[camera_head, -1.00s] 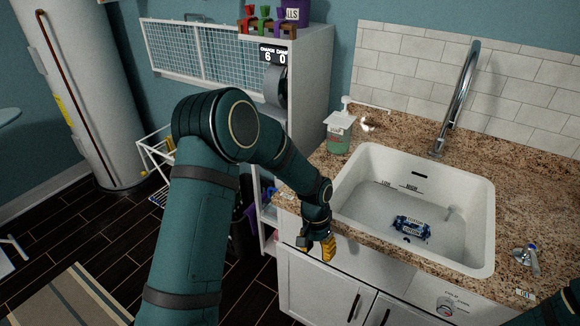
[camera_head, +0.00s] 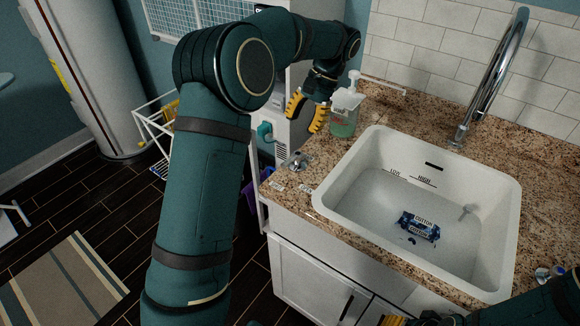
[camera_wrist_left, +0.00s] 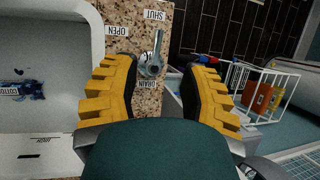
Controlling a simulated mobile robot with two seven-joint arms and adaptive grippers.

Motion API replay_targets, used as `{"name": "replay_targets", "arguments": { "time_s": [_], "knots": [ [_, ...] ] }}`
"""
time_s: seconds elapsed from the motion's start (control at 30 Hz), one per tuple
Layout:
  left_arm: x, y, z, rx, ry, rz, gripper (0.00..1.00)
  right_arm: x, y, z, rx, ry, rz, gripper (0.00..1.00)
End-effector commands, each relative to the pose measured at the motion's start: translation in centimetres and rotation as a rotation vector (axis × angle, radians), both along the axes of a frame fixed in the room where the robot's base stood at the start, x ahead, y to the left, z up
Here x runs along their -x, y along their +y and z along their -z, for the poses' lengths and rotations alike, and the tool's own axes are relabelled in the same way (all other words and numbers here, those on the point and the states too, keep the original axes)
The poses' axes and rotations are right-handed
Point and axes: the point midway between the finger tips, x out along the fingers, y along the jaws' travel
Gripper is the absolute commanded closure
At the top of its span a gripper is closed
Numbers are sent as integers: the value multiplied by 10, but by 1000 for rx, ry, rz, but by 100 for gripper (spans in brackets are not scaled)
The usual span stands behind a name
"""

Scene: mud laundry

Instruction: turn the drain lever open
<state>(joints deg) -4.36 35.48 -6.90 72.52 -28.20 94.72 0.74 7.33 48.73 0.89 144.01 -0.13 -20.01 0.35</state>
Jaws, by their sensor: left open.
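The drain lever (camera_head: 296,160) is a small metal handle on the granite counter, left of the sink. In the left wrist view the drain lever (camera_wrist_left: 152,62) points towards the SHUT label (camera_wrist_left: 155,16); the OPEN label (camera_wrist_left: 117,30) is to its left. A DRAIN label (camera_wrist_left: 141,84) lies by its base. My left gripper (camera_head: 307,112) is open and empty above the counter, near the lever. In the left wrist view its yellow fingers (camera_wrist_left: 160,68) stand on either side of the lever, with gaps. My right gripper (camera_head: 395,321) barely shows at the bottom edge.
The white sink (camera_head: 335,178) holds cloudy water and a blue packet (camera_head: 419,226). A soap bottle (camera_head: 345,112) stands close to the left gripper. A tall faucet (camera_head: 490,85) rises behind the sink. A small tap with blue (camera_head: 548,273) is at right.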

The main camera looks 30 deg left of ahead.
Motion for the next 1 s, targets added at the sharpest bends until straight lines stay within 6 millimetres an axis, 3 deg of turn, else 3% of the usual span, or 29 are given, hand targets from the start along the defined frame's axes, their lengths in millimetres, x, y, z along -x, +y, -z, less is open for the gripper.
{"name": "replay_targets", "arguments": {
  "time_s": [0.27,0.7,1.0],
  "knots": [
    [9,6,26,0,3,1,57,0,0,10,0,-1,-2,53],
    [39,24,102,1,4,1,57,-5,0,32,2,-11,1,53],
    [49,29,126,1,1,0,57,-6,0,38,2,-14,1,53]
  ]
}}
